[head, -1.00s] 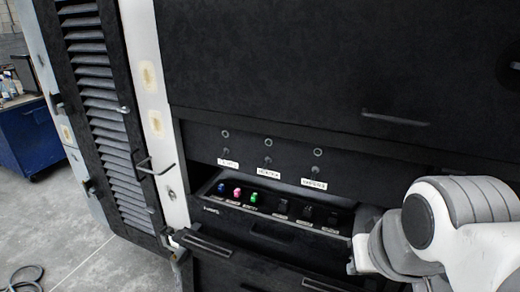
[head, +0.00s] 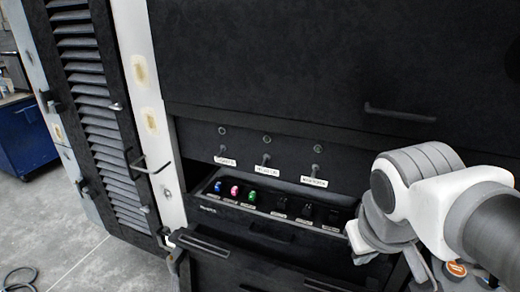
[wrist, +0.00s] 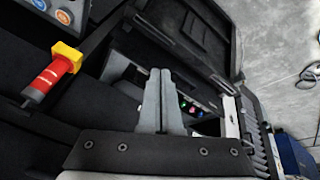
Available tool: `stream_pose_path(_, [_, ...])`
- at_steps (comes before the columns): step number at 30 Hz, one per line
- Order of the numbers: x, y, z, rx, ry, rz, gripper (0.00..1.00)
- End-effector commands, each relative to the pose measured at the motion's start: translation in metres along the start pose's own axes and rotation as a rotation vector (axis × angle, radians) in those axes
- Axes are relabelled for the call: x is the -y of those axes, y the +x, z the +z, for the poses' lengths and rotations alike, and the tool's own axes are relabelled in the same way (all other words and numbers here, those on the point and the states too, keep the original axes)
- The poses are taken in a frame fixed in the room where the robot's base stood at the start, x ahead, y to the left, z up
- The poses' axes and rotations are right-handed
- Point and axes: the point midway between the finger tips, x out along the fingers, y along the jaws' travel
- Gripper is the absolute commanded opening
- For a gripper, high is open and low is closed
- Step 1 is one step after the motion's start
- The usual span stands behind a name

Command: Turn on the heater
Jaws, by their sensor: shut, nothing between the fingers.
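Three small toggle switches stand in a row on a dark upright panel (head: 345,163) in the head view. The labels are blurred; the middle one seems to read HEATER. Above the middle switch (head: 267,156) is a small round lamp (head: 266,139) that looks dark. The left switch (head: 222,149) and right switch (head: 317,167) have the same form. My gripper (wrist: 161,72) shows in the wrist view with both fingers together and nothing between them. It is apart from the switches. In the head view my wrist is right of the panel, and the fingers cannot be made out.
Below the switches, a recessed box (head: 245,212) holds blue, pink and green lit buttons and several dark rockers. Handles stick out from the dark front. A red handle with a yellow collar (wrist: 52,76) is at the wrist view's left. A blue cabinet (head: 25,135) stands far left.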

Motion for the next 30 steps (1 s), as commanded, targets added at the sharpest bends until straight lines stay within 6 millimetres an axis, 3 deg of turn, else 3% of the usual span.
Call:
stream_pose_path(1, [-0.004,0.018,-0.002,0.044,-0.067,0.035,0.00])
stream_pose_path(8, [-0.035,0.068,-0.026,0.198,-0.385,0.240,0.00])
stream_pose_path(17, [-0.051,0.128,-0.088,0.339,-0.838,0.552,0.00])
stream_pose_path(23, [-0.034,0.164,-0.146,0.386,-1.159,0.790,0.00])
stream_pose_path(26, [-0.014,0.182,-0.176,0.393,-1.322,0.918,0.00])
stream_pose_path(30, [0.028,0.208,-0.217,0.381,-1.556,1.107,0.00])
